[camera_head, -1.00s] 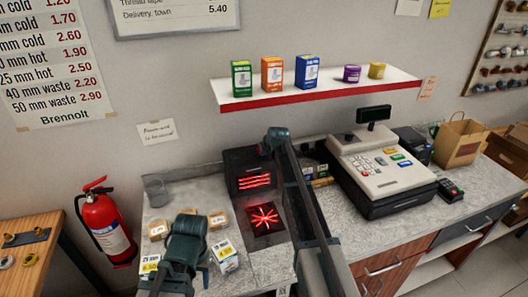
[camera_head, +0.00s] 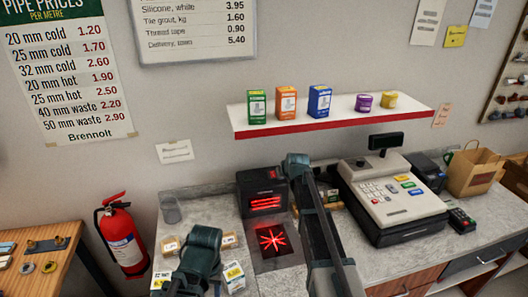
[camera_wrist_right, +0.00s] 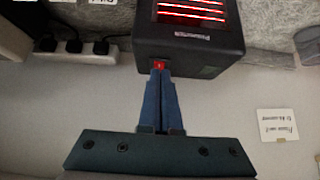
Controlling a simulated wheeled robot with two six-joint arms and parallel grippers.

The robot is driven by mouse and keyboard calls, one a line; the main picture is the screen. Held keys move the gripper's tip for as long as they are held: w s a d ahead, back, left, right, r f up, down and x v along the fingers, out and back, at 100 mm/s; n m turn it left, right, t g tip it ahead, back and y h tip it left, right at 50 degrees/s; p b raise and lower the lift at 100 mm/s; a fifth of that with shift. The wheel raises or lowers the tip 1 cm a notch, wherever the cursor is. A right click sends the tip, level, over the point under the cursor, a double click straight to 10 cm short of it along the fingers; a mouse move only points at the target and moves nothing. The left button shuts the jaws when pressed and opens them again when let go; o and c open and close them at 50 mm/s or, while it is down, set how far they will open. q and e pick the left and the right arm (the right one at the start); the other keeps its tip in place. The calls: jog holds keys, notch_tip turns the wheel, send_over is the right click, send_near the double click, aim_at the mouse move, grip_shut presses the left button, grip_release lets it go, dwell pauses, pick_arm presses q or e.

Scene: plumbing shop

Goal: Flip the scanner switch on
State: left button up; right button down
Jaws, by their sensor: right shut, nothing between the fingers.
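The scanner is a black box (camera_head: 250,205) with glowing red lines, beside a counter plate (camera_head: 263,258) showing a glowing red star pattern. In the right wrist view the scanner (camera_wrist_right: 202,45) appears upside down, with a small red switch (camera_wrist_right: 159,65) on its near face. My right gripper (camera_wrist_right: 159,73) is shut and empty, its fingertips at the switch; I cannot tell whether they touch it. In the head view my right arm reaches past the scanner's right side, and its fingertips are hard to make out. My left gripper (camera_head: 190,278) is low over the counter's left end, its fingers unclear.
A cash register (camera_head: 390,200) and card terminal (camera_head: 461,220) stand right of my right arm. Small boxes (camera_head: 233,277) and a grey cup (camera_head: 171,210) are at the left. A shelf (camera_head: 335,117) hangs above. A power strip (camera_wrist_right: 75,47) lies by the scanner.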

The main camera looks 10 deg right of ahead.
jog(key=s+a+f+g, duration=0.2)
jog(key=s+a, duration=0.1)
jog(key=s, duration=0.8)
jog(key=s+a+f+g, duration=0.2)
jog(key=s+g, duration=0.1)
jog(key=s, duration=0.8)
jog(key=s+a+f+g, duration=0.1)
jog(key=s+a+g, duration=0.15)
jog(key=s, duration=0.85)
jog(key=s+a+f+n+h+b, duration=0.1)
jog(key=s+a+f+n+b, duration=0.2)
jog(key=s+a+f+b, duration=0.3)
jog(key=a+f+g+b, duration=0.1)
jog(key=a+f+b, duration=0.4)
jog(key=f+b, duration=0.1)
jog(key=shift+f, duration=0.35)
